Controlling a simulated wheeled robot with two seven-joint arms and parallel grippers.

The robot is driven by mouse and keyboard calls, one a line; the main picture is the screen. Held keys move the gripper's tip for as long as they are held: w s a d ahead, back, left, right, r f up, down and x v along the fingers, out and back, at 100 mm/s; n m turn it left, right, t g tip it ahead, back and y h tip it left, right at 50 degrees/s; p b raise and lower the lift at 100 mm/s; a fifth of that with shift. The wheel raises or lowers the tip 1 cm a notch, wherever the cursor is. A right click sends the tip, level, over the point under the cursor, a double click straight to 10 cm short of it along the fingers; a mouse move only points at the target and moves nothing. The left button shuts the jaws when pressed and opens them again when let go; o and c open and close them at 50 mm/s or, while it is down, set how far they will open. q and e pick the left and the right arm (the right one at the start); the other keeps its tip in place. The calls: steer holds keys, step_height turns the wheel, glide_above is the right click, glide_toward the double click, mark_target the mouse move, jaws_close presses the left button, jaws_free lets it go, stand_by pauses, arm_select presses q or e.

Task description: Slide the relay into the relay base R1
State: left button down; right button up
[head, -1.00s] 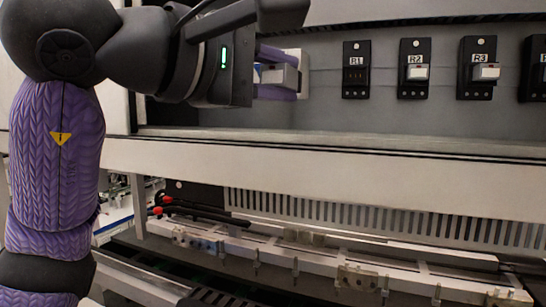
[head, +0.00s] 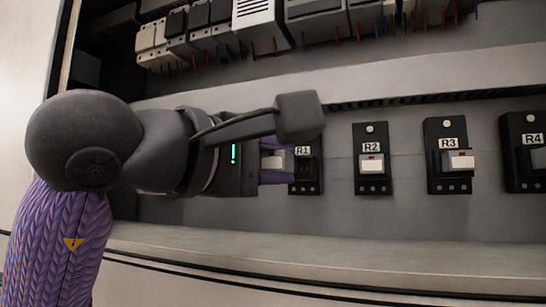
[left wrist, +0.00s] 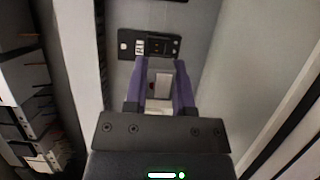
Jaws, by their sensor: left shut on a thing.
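The relay (head: 273,162), a light grey block, is held between the purple fingers of my left gripper (head: 287,163). In the left wrist view the relay (left wrist: 160,86) sits between both fingers (left wrist: 160,68). The relay base R1 (head: 306,181) is a black plate on the grey panel, partly hidden by my gripper in the head view. In the left wrist view the base (left wrist: 150,46) lies just beyond the fingertips, its dark socket facing them. Whether the relay touches the base I cannot tell. My right gripper is not in view.
Bases R2 (head: 372,180), R3 (head: 447,140) and R4 (head: 525,165) stand in a row to the right, each with a relay seated. A row of wired modules (head: 260,28) runs above. A pale ledge (head: 350,262) lies below.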

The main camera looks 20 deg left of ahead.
mark_target(312, 168)
arm_select(q)
steer(key=shift+w+p, duration=0.85)
steer(key=shift+w, duration=1.6)
steer(key=shift+w+d+p, duration=0.1)
steer(key=shift+w+p, duration=0.45)
steer(key=shift+w, duration=0.4)
steer(key=shift+c, duration=1.8)
jaws_free()
steer(key=shift+w, duration=0.1)
steer(key=b+v, duration=0.4)
steer(key=v, duration=0.5)
steer(key=shift+f, duration=0.1)
steer(key=shift+s, duration=0.45)
